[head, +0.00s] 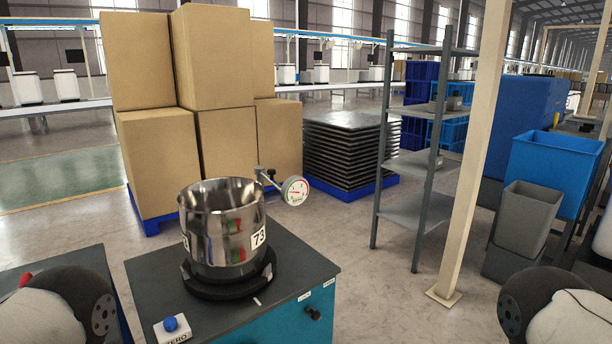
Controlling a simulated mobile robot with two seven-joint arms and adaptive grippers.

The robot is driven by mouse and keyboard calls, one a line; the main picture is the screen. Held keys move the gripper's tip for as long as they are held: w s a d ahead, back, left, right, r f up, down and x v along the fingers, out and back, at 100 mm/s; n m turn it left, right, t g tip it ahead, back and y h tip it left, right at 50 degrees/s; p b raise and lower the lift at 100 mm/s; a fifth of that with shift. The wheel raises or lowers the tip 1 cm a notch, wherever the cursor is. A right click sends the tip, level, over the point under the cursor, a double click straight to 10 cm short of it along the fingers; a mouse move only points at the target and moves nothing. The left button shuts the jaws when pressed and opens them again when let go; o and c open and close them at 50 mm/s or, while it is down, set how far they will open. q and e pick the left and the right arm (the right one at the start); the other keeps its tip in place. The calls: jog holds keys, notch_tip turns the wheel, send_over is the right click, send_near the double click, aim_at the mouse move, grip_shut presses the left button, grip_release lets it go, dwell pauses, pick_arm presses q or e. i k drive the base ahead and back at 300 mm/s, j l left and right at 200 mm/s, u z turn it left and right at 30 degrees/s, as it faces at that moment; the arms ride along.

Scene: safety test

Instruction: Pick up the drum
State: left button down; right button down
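The drum (210,225) is a shiny open metal vessel with a white label reading "73". It stands upright on a black round base (235,290) on top of a dark cabinet (290,255) with a teal front, in front of me in the head view. A gauge (295,190) on a metal stem is at its upper right side. Parts of my two arms show at the lower left and lower right corners, apart from the drum. Neither gripper shows in the head view.
A box with a blue button marked "ZERO" (172,328) sits on the cabinet's front left. Stacked cardboard boxes (210,55) stand behind. A metal shelf (410,205), a beige post (472,160) and grey and blue bins (525,215) stand at right. Floor right of the cabinet is clear.

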aim_at(223, 220)
jog(key=i+l+z, duration=0.15)
jog(key=i, duration=0.2)
jog(key=i+l+z, duration=0.1)
jog(key=i+l, duration=0.15)
jog(key=i, duration=0.15)
jog(key=i+l+z, duration=0.15)
jog(key=i, duration=0.2)
